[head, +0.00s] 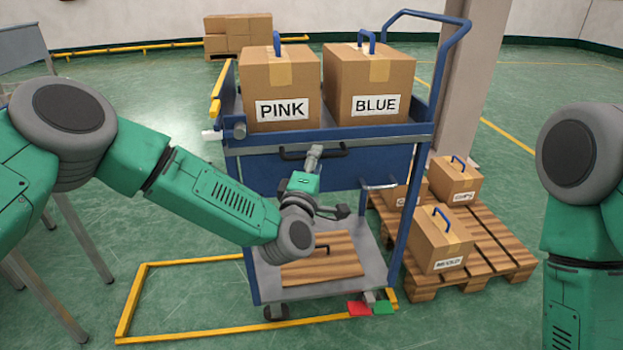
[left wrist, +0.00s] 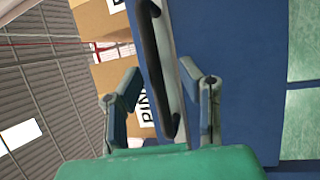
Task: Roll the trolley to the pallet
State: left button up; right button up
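The blue trolley (head: 290,170) stands in the middle of the head view, with boxes marked PINK (head: 283,75) and BLUE (head: 375,70) on its top shelf. A black handle (head: 290,154) is on its near side. My left gripper (head: 328,183) is at this side, fingers apart; in the left wrist view the black handle (left wrist: 158,60) shows between the two open fingers. Contact with the handle cannot be told. The wooden pallet (head: 490,240) lies on the floor to the right, behind the trolley's right post. My right arm is at the right edge, its gripper out of frame.
Several small boxes (head: 440,250) stand on the pallet. A pillar (head: 470,90) rises behind it. Red (head: 359,308) and green (head: 383,307) pedals sit at the trolley's base. A yellow floor outline (head: 130,305) surrounds its front left. A grey table (head: 22,50) is at far left.

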pick_arm(q)
jog(key=v, duration=1.1)
jog(key=shift+d, duration=0.2)
